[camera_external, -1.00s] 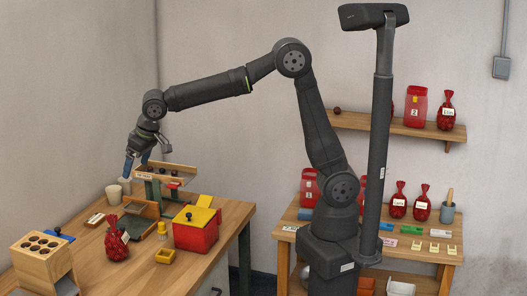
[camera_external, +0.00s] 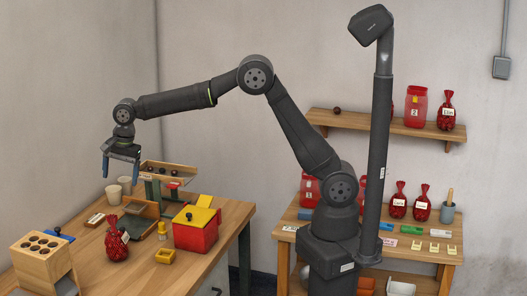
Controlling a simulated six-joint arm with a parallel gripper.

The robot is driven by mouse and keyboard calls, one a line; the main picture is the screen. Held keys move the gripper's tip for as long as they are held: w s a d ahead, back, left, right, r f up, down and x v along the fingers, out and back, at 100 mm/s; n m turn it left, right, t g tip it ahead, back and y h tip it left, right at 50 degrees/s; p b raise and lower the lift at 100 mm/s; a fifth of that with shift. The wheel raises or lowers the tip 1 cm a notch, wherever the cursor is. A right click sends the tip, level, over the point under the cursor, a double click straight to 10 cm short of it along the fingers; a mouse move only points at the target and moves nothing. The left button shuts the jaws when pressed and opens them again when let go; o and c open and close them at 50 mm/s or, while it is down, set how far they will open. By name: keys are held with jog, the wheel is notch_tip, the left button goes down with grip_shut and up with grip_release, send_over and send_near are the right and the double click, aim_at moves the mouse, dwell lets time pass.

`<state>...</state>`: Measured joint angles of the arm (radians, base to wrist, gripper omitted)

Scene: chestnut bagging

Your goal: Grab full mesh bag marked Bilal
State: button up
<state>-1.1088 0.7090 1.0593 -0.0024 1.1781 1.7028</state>
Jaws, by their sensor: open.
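Several red mesh bags with white tags are in view. One full bag (camera_external: 117,243) stands on the left table near its front. Two more, a left one (camera_external: 398,202) and a right one (camera_external: 422,204), stand on the right workbench. Another bag (camera_external: 446,112) stands on the wall shelf. The names on the tags are too small to read surely, so I cannot tell which is Bilal. My gripper (camera_external: 121,170) is open and empty, pointing down above the back of the left table, apart from every bag.
On the left table are a wooden block with holes (camera_external: 42,262), a red box with yellow lid (camera_external: 196,235), a raised chestnut tray (camera_external: 165,173) and beige cups (camera_external: 113,193). A red container marked 2 (camera_external: 415,108) is on the shelf (camera_external: 380,126).

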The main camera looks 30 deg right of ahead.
notch_tip(320, 180, down, 3)
jog(key=w+a+m+g, duration=0.1)
jog(key=w+m, duration=0.2)
jog(key=m, duration=0.6)
send_over(108, 234)
jog(key=w+d, duration=0.1)
jog(key=f, duration=1.1)
jog(key=shift+d+f, duration=0.15)
jog(key=shift+d, duration=0.05)
jog(key=shift+a+f, duration=0.2)
jog(key=shift+f, duration=0.85)
jog(key=shift+a+f, duration=0.25)
jog(key=shift+f, duration=0.75)
jog(key=shift+a+f, duration=0.2)
jog(key=shift+f, duration=0.85)
jog(key=c, duration=1.6)
jog(key=shift+r, duration=0.1)
